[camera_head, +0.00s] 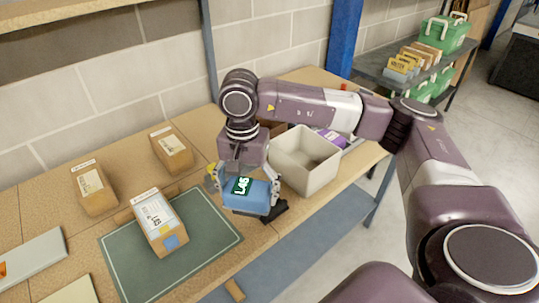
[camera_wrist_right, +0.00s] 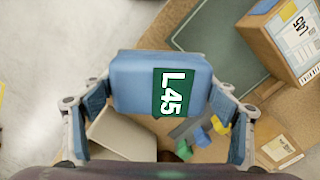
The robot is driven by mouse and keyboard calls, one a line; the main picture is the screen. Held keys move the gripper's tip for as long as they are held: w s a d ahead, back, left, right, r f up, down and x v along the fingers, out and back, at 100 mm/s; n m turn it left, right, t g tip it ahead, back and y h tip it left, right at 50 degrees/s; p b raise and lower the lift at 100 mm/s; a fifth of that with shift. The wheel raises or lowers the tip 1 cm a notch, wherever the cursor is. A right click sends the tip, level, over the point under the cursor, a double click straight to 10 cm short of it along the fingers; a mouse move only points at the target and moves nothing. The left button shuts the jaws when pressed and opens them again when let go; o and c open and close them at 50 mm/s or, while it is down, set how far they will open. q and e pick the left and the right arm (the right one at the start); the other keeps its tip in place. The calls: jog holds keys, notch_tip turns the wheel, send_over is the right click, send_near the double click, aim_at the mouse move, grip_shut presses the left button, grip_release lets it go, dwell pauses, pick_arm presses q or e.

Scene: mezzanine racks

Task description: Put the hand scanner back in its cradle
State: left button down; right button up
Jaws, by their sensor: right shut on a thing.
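My right gripper (camera_head: 246,200) is shut on a blue, rounded box-like item (camera_head: 242,196) with a dark green label reading "L45". It is held above the bench, near the front edge, between the green mat and a pale bin. In the right wrist view the blue item (camera_wrist_right: 160,84) fills the space between the two fingers. I cannot make out a hand scanner or a cradle for certain. Small grey, yellow, blue and green parts (camera_wrist_right: 205,132) lie below in the right wrist view, partly covered by the held item. My left gripper is not in view.
A labelled carton (camera_head: 158,222) stands on the green mat (camera_head: 205,238). Smaller cartons (camera_head: 172,152) (camera_head: 93,188) stand behind and left. The pale open bin (camera_head: 300,175) is right of my gripper. A steel shelf (camera_head: 375,70) with green cases stands at the far right.

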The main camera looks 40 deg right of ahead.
jog(key=w+d+m, duration=0.5)
jog(key=d+m, duration=0.2)
jog(key=d, duration=0.1)
pick_arm(q)
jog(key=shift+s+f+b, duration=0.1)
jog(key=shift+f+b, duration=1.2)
jog(key=shift+b, duration=0.15)
pick_arm(e)
jog(key=shift+m, duration=0.3)
jog(key=shift+d+f, duration=0.15)
jog(key=shift+f, duration=3.15)
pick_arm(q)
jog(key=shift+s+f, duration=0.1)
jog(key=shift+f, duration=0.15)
pick_arm(e)
jog(key=shift+f, duration=0.15)
pick_arm(q)
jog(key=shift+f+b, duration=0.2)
jog(key=shift+b, duration=0.2)
pick_arm(e)
jog(key=shift+f, duration=0.2)
pick_arm(q)
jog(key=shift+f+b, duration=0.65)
jog(key=shift+b, duration=0.05)
pick_arm(e)
jog(key=shift+f, duration=0.85)
jog(key=shift+f, duration=0.1)
